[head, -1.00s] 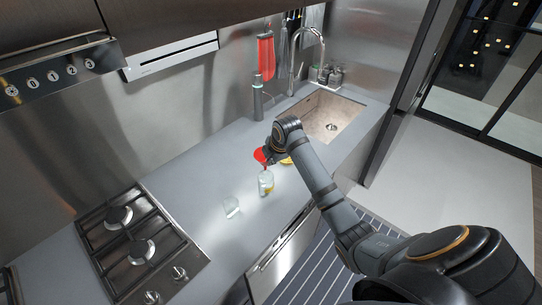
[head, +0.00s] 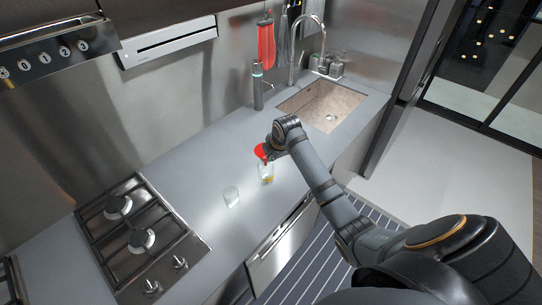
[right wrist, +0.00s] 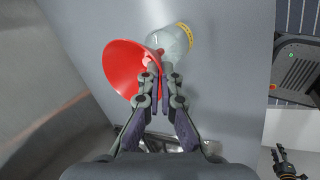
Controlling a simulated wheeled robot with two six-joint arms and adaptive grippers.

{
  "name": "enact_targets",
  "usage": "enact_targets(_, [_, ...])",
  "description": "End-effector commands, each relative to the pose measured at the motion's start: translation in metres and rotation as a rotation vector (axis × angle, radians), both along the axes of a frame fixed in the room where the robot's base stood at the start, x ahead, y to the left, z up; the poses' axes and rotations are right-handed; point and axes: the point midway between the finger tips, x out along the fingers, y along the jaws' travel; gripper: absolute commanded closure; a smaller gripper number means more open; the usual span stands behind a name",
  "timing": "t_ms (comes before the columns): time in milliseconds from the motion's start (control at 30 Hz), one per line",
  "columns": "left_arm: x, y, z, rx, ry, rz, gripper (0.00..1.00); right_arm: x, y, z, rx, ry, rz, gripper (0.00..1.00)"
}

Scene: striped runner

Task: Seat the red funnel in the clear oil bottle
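The red funnel (head: 261,151) is at my right gripper (head: 270,150), tilted, at the top of the clear oil bottle (head: 266,172). The bottle stands upright on the counter and has a yellow band. In the right wrist view the funnel (right wrist: 122,70) opens to the left, and the right gripper's fingertips (right wrist: 160,72) are close together on a red part at its edge. The bottle (right wrist: 170,42) shows just beyond the fingertips. I cannot tell whether the spout is inside the bottle's neck. What seems to be my left gripper (right wrist: 280,152) shows small at the lower right.
The hob (head: 140,240) is further left, and the sink (head: 325,105) is at the back right. A grey dispenser (head: 257,88) stands by the wall. The counter (head: 190,165) between hob and bottle is clear.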

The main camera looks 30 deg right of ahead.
Motion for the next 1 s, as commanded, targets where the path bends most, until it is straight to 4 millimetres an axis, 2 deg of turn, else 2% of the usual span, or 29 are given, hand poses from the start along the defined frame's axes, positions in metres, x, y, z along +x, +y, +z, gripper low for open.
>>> enact_targets(733, [-0.0004,-0.0004,0.0065,0.000,0.001,0.000,0.60,-0.0002,0.0007,-0.0024,0.000,0.000,0.000,1.00])
enact_targets(967, [-0.0004,-0.0005,0.0064,-0.001,0.001,0.000,0.60,-0.0001,0.0007,-0.0023,0.000,0.000,0.000,0.69])
enact_targets(1000, [-0.0004,-0.0005,0.0064,-0.001,0.001,0.000,0.60,-0.0001,0.0007,-0.0023,0.000,0.000,0.000,0.68])
